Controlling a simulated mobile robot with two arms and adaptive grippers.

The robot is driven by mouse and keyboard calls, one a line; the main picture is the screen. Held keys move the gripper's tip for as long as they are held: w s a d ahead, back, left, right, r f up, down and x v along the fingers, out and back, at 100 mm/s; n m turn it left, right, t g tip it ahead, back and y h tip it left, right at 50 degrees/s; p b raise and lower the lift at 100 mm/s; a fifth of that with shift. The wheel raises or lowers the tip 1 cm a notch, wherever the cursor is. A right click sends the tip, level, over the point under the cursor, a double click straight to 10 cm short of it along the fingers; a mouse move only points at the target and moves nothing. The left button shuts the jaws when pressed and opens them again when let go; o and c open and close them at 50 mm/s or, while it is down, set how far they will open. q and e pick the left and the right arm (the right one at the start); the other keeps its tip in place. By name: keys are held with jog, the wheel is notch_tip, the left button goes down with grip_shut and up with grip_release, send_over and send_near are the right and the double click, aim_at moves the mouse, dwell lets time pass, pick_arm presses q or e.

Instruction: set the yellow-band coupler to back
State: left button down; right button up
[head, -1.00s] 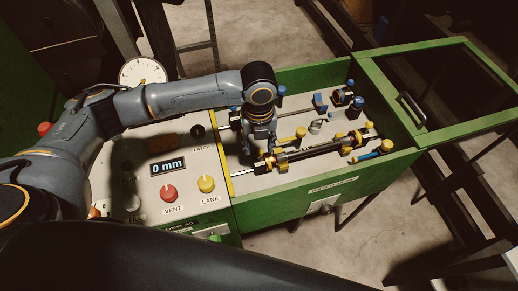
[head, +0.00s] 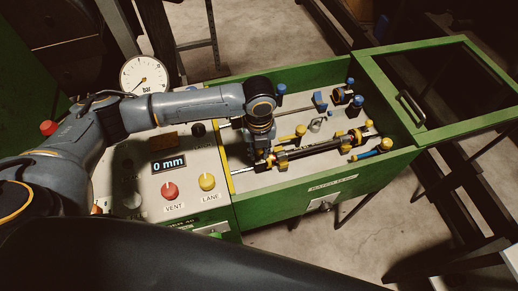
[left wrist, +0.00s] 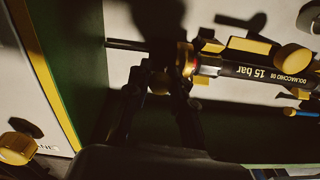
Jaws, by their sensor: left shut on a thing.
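The yellow-band coupler (head: 281,160) is at the left end of the black hose (head: 318,150) in the green-walled bay. In the left wrist view its yellow band (left wrist: 187,60) shows at the left end of the hose marked "15 bar". My left gripper (head: 259,158) points down at the coupler's left end. My right gripper is not in view.
The control panel with a "0 mm" display (head: 169,164), red VENT knob (head: 170,190) and yellow LANE knob (head: 207,182) lies left of the bay. Blue-capped posts (head: 357,103) stand at the back. An open green-framed guard (head: 440,65) is at right.

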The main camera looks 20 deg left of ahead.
pick_arm(q)
jog(key=shift+a+r, duration=0.1)
jog(key=shift+a, duration=0.1)
jog(key=shift+s+a+p, duration=0.35)
jog(key=shift+a+p, duration=0.2)
jog(key=shift+a, duration=0.05)
jog(key=shift+s+a+p, duration=0.3)
jog(key=shift+a+p, duration=0.25)
jog(key=c, duration=1.3)
grip_release()
jog(key=shift+s, duration=0.1)
jog(key=shift+c, duration=0.2)
jog(key=shift+o, duration=1)
jog(key=shift+s+a, duration=0.2)
jog(key=shift+s, duration=0.05)
notch_tip(320, 180, up, 12)
